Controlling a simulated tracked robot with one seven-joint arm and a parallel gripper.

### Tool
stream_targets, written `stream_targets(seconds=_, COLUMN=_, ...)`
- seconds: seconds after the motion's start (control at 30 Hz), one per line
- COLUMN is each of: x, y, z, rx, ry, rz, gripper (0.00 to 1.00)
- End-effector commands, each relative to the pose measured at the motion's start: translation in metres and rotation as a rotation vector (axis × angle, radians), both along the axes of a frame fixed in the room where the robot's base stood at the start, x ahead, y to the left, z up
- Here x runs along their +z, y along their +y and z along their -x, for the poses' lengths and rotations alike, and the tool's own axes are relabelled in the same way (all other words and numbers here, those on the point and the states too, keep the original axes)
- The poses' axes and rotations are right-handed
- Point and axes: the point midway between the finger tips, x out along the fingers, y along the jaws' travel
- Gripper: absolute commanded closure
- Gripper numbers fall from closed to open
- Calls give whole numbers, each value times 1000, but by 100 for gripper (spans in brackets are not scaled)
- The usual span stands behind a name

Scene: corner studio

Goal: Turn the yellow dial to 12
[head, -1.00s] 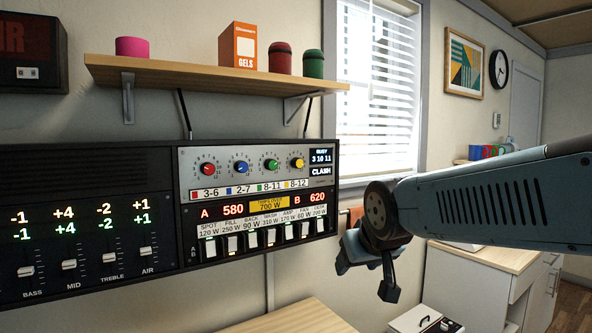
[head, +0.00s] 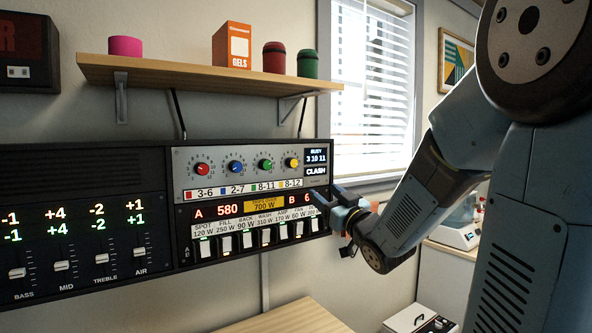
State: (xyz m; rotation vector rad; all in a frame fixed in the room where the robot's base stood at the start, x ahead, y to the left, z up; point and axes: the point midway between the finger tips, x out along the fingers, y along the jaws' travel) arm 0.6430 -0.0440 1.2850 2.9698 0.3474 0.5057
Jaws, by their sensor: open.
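The yellow dial (head: 291,163) is the rightmost of several coloured knobs on the grey upper panel (head: 212,159). Its printed range below reads 8-12, but its pointer is too small to read. Beside it a small display (head: 316,162) shows BUSY 3 10 11 and CLASH. My gripper (head: 329,199) is open and empty, just below and right of the yellow dial, in front of the panel's lower right edge. It covers part of the B reading. I cannot tell how far it is from the panel face.
Red (head: 202,169), blue (head: 236,167) and green (head: 266,165) dials sit left of the yellow one. A row of white switches (head: 225,243) lies below. A wooden shelf (head: 200,74) with a box and jars hangs above. A wooden tabletop (head: 285,318) is below.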

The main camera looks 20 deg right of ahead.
Motion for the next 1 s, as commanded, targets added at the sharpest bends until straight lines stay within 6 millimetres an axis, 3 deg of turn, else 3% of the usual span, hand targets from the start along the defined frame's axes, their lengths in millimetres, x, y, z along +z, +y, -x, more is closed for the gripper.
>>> stream_targets(seconds=0.2, x=3, y=4, z=1, rx=52, ry=-66, rz=-8, gripper=41)
stream_targets(seconds=0.37, x=9, y=8, z=-10, rx=56, ry=-71, rz=-9, gripper=41)
stream_targets(seconds=1.0, x=48, y=38, z=-102, rx=55, ry=-69, rz=-9, gripper=41)
